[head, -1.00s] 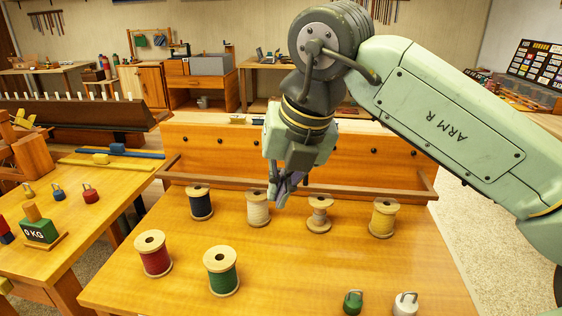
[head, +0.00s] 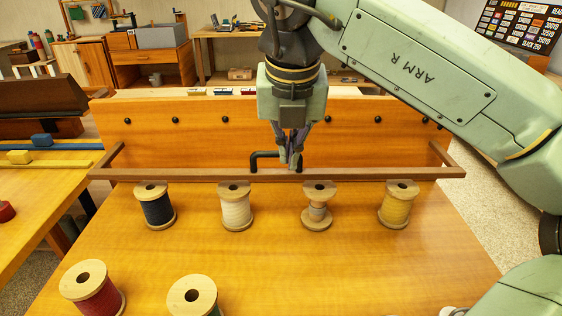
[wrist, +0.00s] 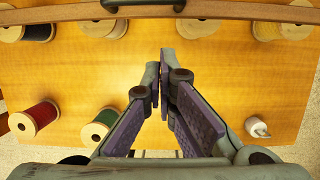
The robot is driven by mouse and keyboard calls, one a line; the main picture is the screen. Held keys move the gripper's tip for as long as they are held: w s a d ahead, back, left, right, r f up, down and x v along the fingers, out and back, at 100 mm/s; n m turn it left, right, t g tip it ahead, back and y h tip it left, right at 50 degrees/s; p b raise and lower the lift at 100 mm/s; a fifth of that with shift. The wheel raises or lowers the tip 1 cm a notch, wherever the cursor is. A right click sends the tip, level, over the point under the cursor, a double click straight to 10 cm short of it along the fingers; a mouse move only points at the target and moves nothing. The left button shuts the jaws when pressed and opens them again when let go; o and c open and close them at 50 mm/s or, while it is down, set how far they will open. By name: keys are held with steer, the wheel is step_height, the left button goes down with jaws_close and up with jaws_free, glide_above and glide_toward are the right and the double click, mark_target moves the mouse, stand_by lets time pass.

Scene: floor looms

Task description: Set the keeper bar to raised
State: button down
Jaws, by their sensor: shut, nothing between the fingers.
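The keeper bar (head: 200,174) is a long brown rail in front of the wooden back panel, just behind the spool row. Short side arms run from its ends back toward the panel. A black handle (head: 255,160) stands at its middle. The bar also crosses the top of the wrist view (wrist: 230,11), with part of the handle (wrist: 142,3) at the edge. My gripper (head: 293,164) points down, shut and empty, at the right side of the handle in the head view. Its closed fingertips also show in the wrist view (wrist: 159,62), apart from the bar. The handle's right end is partly hidden by the fingers.
Dark blue (head: 156,207), cream (head: 236,207), thin-wound (head: 318,207) and yellow (head: 398,205) spools stand in front of the bar. Red (head: 95,288) and green (head: 193,298) spools stand nearer. The table middle is clear. A side table (head: 40,205) is at left.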

steer(key=shift+s, duration=0.1)
steer(key=p+x, duration=0.2)
steer(key=x, duration=0.8)
steer(key=shift+w+r+p, duration=0.55)
steer(key=shift+w+r, duration=0.05)
steer(key=shift+r, duration=0.25)
steer(key=shift+w+r+p, duration=0.5)
steer(key=shift+w+r, duration=0.05)
steer(key=shift+r, duration=0.3)
steer(key=shift+d+r, duration=0.1)
steer(key=shift+d, duration=0.05)
